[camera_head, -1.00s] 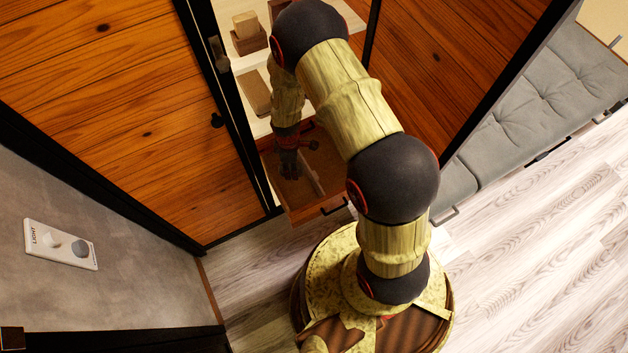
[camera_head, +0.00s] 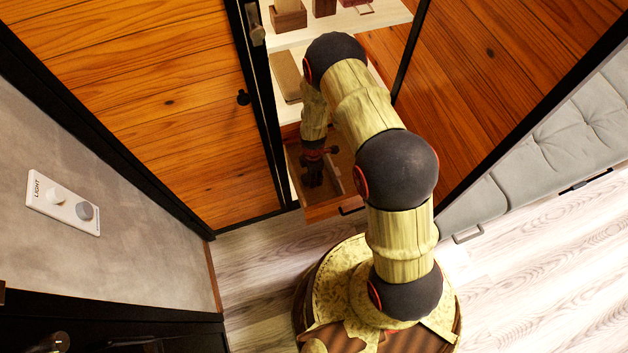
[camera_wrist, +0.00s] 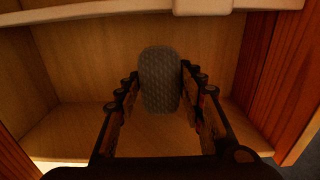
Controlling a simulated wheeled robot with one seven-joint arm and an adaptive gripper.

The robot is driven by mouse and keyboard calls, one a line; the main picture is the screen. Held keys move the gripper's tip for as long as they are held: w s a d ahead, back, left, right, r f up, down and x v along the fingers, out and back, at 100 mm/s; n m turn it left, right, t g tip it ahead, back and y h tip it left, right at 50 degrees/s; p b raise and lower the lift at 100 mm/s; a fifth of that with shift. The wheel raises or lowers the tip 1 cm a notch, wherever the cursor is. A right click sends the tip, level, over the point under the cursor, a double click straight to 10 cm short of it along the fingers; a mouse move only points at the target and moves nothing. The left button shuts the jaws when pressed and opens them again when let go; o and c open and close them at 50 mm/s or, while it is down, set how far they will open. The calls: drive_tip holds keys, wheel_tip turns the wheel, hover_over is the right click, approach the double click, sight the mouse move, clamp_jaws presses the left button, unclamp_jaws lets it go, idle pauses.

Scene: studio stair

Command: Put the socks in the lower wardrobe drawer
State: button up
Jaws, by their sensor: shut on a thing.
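The socks (camera_wrist: 160,85) are a dark grey, ribbed roll in the wrist view. My gripper (camera_wrist: 160,76) is shut on them, with a finger on each side. The lower wardrobe drawer is pulled out in the head view, its wooden front (camera_head: 325,209) facing my base. My gripper (camera_head: 312,175) points down at the drawer's open top in that view. In the wrist view the drawer's pale wooden interior (camera_wrist: 85,65) lies around and beyond the socks. I cannot tell whether the socks touch its floor. In the head view the socks cannot be told apart from the dark gripper.
Shelves above the drawer hold a wooden box (camera_head: 288,16) and a flat brown item (camera_head: 286,76). Wooden wardrobe panels flank the opening, the left door (camera_head: 170,100) close to my arm. A grey cushioned seat (camera_head: 560,150) stands at the right. Pale floor (camera_head: 530,260) is clear at the lower right.

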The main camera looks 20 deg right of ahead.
drive_tip(key=shift+f+b, duration=0.5)
drive_tip(key=shift+f, duration=1.1)
drive_tip(key=shift+f, duration=0.15)
drive_tip(key=o, duration=1.2)
drive_tip(key=shift+o, duration=0.3)
